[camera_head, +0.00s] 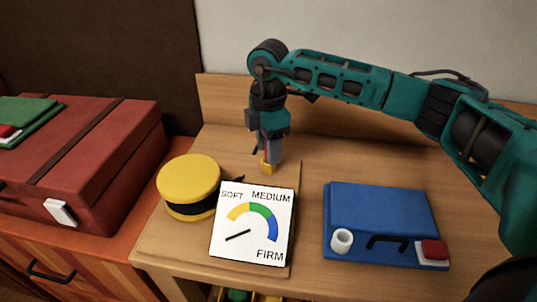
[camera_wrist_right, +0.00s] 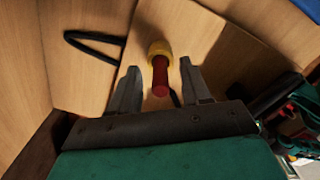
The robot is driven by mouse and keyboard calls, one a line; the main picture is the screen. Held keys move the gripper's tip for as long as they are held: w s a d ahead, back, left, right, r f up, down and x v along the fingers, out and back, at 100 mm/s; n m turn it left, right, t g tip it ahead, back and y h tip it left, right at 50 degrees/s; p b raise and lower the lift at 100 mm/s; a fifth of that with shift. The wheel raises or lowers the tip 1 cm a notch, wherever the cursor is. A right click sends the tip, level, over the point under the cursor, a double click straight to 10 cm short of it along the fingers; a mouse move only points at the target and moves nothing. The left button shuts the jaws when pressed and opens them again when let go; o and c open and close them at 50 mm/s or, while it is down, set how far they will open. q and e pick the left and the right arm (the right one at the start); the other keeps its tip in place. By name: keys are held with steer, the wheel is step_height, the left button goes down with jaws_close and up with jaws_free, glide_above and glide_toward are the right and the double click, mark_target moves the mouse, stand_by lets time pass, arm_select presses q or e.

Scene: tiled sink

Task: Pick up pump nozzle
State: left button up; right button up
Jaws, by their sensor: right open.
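A small red and yellow piece, likely the pump nozzle, stands on the wooden top; its yellow end (camera_head: 267,169) shows under my right gripper (camera_head: 267,152) in the head view. In the right wrist view its red shaft (camera_wrist_right: 160,78) lies between the two fingers of my right gripper (camera_wrist_right: 158,66), with the yellow end beyond. The fingers are open, with a visible gap on each side of the shaft. My right gripper points down from above. The fingers partly hide the piece in the head view. My left gripper is not in view.
A gauge card (camera_head: 252,225) marked SOFT, MEDIUM and FIRM is just in front. A yellow and black round thing (camera_head: 188,178) is to the left, a blue case (camera_head: 378,222) to the right. A red suitcase (camera_head: 95,150) stands far left. A wall is behind.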

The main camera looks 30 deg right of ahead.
steer(key=shift+f, duration=0.55)
jaws_close()
